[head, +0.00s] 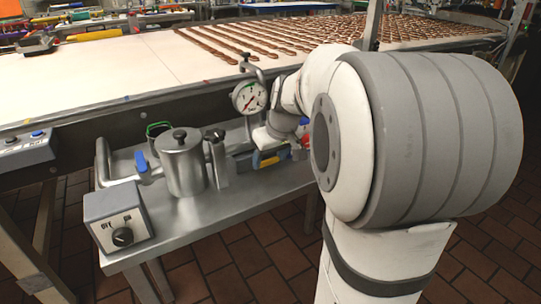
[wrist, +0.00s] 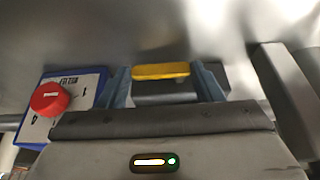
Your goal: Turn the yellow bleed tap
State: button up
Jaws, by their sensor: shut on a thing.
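The yellow bleed tap (wrist: 161,71) shows in the wrist view as a short flat yellow bar, straight ahead of my gripper (wrist: 162,84). The two fingers stand on either side of it, and my gripper is shut on it. A dark grey part lies just under the yellow bar. In the head view my gripper (head: 268,150) is low behind my large arm joint, at the right part of the steel shelf. A bit of yellow shows there. My arm hides much of that spot, and the tap's pipe is hidden.
A blue-edged filter box (wrist: 88,88) with a red knob (wrist: 49,98) is close to my gripper. A pressure gauge (head: 249,97), a steel pot (head: 181,166), a blue-handled valve (head: 145,168) and a switch box (head: 118,217) stand on the shelf. The conveyor (head: 120,65) runs behind.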

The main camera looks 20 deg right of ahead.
jog(key=o, duration=1)
jog(key=p+v, duration=0.2)
jog(key=v, duration=0.5)
jog(key=shift+s+d+r, duration=0.15)
jog(key=shift+s+r, duration=0.05)
jog(key=shift+r, duration=0.1)
jog(key=shift+r, duration=0.1)
jog(key=shift+m+g, duration=0.6)
jog(key=shift+g, duration=0.3)
jog(key=s+a+r+p, duration=0.3)
jog(key=s+a+p, duration=0.1)
jog(key=s+p, duration=0.1)
jog(key=s+a+r+p, duration=0.4)
jog(key=s+p, duration=0.2)
jog(key=p, duration=0.2)
jog(key=s+a+r+p, duration=0.3)
jog(key=s+a+p, duration=0.1)
jog(key=s+p, duration=0.2)
jog(key=shift+s+r+p, duration=0.15)
jog(key=shift+s+p, duration=0.1)
jog(key=shift+p, duration=0.45)
